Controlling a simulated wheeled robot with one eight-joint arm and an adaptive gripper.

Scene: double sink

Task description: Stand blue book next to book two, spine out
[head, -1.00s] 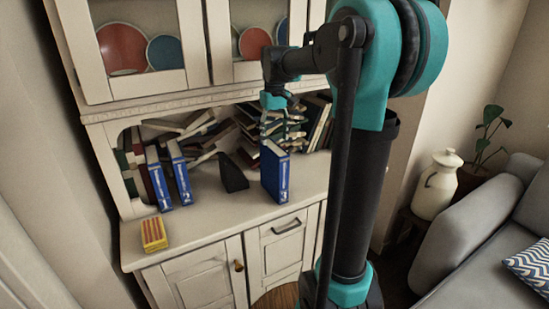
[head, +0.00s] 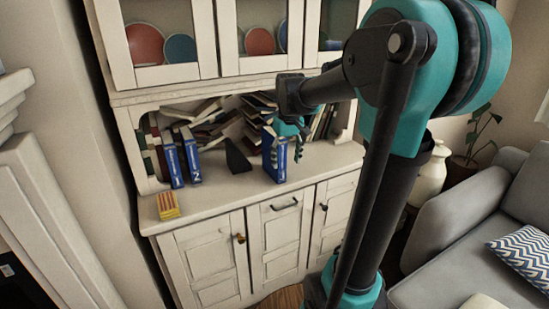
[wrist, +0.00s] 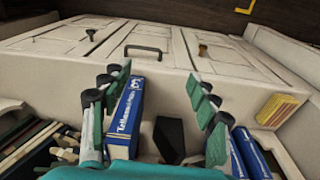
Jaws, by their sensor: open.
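The blue book (head: 274,160) stands upright on the cabinet counter, right of the black bookend. In the wrist view the blue book (wrist: 128,112) shows a "3" and white lettering on its spine, which faces the cabinet front. My gripper (head: 293,132) is open at the book's upper part. In the wrist view my gripper (wrist: 160,86) has its fingers apart, with the book between them, close beside the left finger. Book two (head: 190,155), blue with a "2", stands at the left next to book one (head: 172,160), marked "1". Both spines face out.
A black wedge-shaped bookend (head: 237,157) stands between book two and the blue book. A yellow-red box (head: 168,206) sits at the counter's front left. Piled books (head: 258,110) fill the back. A sofa (head: 470,210) is at the right.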

